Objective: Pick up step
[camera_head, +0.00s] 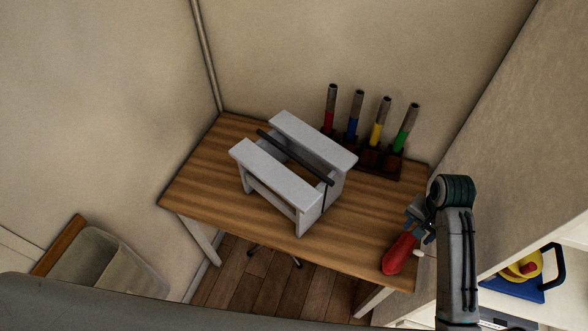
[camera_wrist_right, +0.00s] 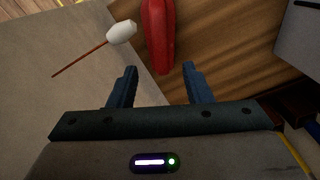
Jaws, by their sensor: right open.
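The step (camera_head: 315,146) is a light grey two-tread stool with a dark bar across it, upright on the wooden table. In the right wrist view, a grey piece at the top right edge (camera_wrist_right: 300,45) appears to be part of it. My right gripper (camera_head: 416,222) is at the table's right end, well apart from the step. In its wrist view, my right gripper (camera_wrist_right: 160,70) has its blue fingers spread apart, with nothing held between them. A red object (camera_wrist_right: 158,30) lies just beyond the fingertips. My left gripper is not in view.
The red object (camera_head: 398,255) lies at the table's (camera_head: 210,165) front right corner, beside a white-headed stick (camera_wrist_right: 121,32). Several colored-handled tools stand in a dark rack (camera_head: 375,158) behind the step. A shelf (camera_head: 545,255) with a blue-and-yellow item stands right. Walls close in behind.

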